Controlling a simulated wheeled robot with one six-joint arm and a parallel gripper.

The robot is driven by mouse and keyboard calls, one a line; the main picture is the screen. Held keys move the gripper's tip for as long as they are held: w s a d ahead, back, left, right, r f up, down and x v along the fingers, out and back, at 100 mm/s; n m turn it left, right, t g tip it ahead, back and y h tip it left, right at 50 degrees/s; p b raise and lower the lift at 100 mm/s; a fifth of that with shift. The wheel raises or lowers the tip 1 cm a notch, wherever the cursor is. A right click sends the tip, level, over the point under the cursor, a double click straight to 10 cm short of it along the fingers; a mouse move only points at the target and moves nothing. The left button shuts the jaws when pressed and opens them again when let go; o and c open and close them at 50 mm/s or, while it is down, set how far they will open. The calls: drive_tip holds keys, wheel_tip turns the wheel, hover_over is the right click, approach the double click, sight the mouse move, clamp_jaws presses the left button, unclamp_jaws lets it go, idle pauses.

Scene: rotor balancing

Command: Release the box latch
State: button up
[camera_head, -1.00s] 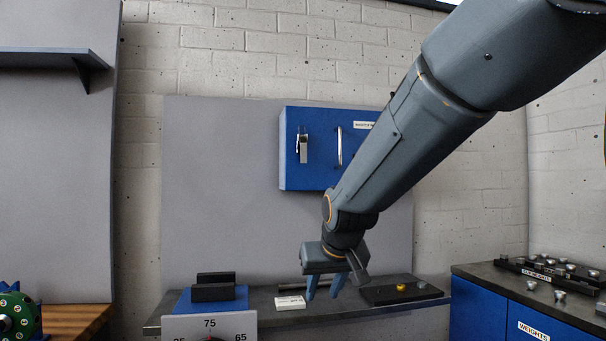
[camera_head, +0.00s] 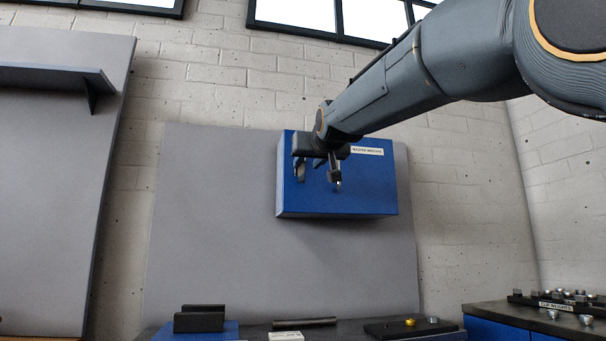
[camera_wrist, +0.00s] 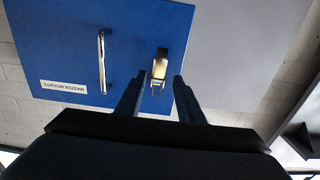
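The blue wall box (camera_head: 355,200), labelled "MASTER WEIGHTS", hangs on the grey panel and looks closed. Its metal latch (camera_wrist: 159,67) shows in the wrist view, to the right of the bar handle (camera_wrist: 102,62). My gripper (camera_wrist: 158,77) is open and empty, with one finger on each side of the latch in that view. The fingertips appear close to the latch; I cannot tell whether they touch it. In the head view my gripper (camera_head: 318,172) is in front of the box's upper left and partly hides the latch and handle.
Below the box is a bench with a dark block on a blue base (camera_head: 199,319), a dark rod (camera_head: 304,323) and a black tray (camera_head: 385,329). Clip weights (camera_head: 553,306) stand at the right. A shelf (camera_head: 55,76) juts out at the left.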

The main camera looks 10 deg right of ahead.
sight(302, 169)
drive_tip(key=shift+w+f, duration=0.1)
drive_tip(key=shift+w, duration=2.9)
clamp_jaws()
